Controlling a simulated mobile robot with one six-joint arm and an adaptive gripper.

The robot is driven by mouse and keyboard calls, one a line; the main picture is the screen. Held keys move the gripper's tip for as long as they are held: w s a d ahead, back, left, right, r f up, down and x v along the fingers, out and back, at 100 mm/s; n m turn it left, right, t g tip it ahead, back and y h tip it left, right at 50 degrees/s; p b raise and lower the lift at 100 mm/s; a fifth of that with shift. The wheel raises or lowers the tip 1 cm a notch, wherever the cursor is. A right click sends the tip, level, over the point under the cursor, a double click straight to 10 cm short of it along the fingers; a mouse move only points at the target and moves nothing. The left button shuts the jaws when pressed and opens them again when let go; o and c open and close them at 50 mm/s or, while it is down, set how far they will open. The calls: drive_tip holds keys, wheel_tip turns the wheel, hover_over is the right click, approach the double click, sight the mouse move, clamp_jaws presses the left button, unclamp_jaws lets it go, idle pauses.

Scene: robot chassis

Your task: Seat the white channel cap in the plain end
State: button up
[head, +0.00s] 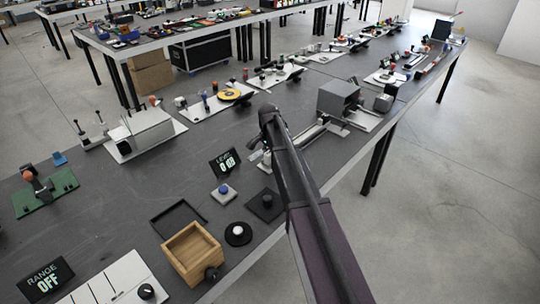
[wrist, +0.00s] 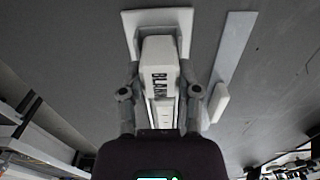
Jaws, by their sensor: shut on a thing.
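My gripper (wrist: 160,78) is shut on a white block, which I take to be the white channel cap (wrist: 159,52). One finger lies along each side of it. Dark letters reading roughly "BLANK" show on the face between the fingers. A pale flat plate (wrist: 129,22) lies at the block's far end; whether they touch is unclear. A narrow pale strip with small marks (wrist: 162,112) runs from the block toward my wrist. In the head view my arm hides most of the gripper and the block. I cannot make out the plain end for certain.
A long grey bar (wrist: 232,55) lies right of the gripper, with a small white block (wrist: 219,102) beside it. In the head view a grey box fixture (head: 338,97) stands to the right and a small display (head: 224,163) to the left. A wooden box (head: 190,253) is nearer.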

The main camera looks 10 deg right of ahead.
sight(269, 153)
drive_tip(key=shift+f, duration=0.15)
drive_tip(key=o, duration=1)
drive_tip(key=shift+o, duration=0.2)
drive_tip(key=shift+r, duration=0.2)
wheel_tip(269, 153, up, 12)
drive_tip(key=p, duration=1.2)
drive_tip(key=s+n, duration=1)
drive_tip(key=s, duration=1.9)
drive_tip(key=shift+s+d+n, duration=0.15)
drive_tip(key=shift+d+n, duration=0.05)
drive_tip(key=shift+n, duration=0.2)
